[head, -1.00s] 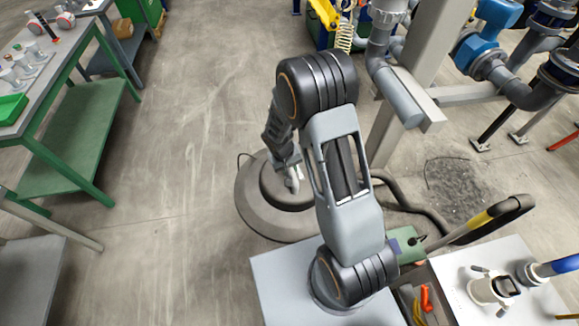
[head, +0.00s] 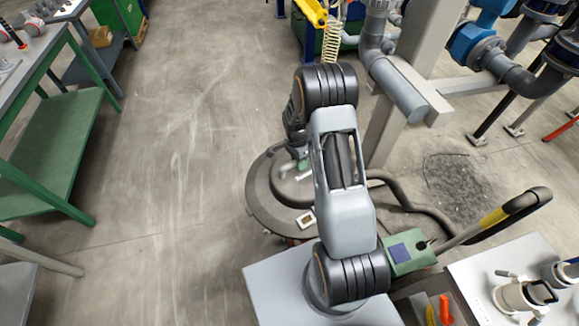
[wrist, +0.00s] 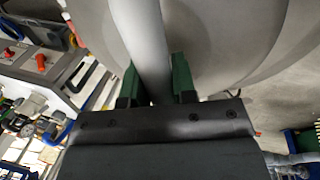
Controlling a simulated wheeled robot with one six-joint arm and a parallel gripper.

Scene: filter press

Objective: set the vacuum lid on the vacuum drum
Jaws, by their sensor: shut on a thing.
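The vacuum lid (head: 262,205) is a wide grey disc at the middle of the head view, partly behind my arm. In the wrist view it fills the top as a pale grey curved surface (wrist: 225,35). My gripper (wrist: 155,80) is shut on the lid's round grey handle bar (wrist: 140,30), with a green finger pad on each side. In the head view my gripper (head: 301,168) is over the disc, mostly hidden by my arm. The vacuum drum cannot be told apart beneath the disc. A small pale rectangular piece (head: 306,218) shows at the disc's near edge.
A dark hose (head: 415,205) curves over the floor right of the disc. A grey post (head: 385,130) stands behind it, with pipework at upper right. A green-framed bench (head: 55,150) stands at left. The floor between bench and disc is clear.

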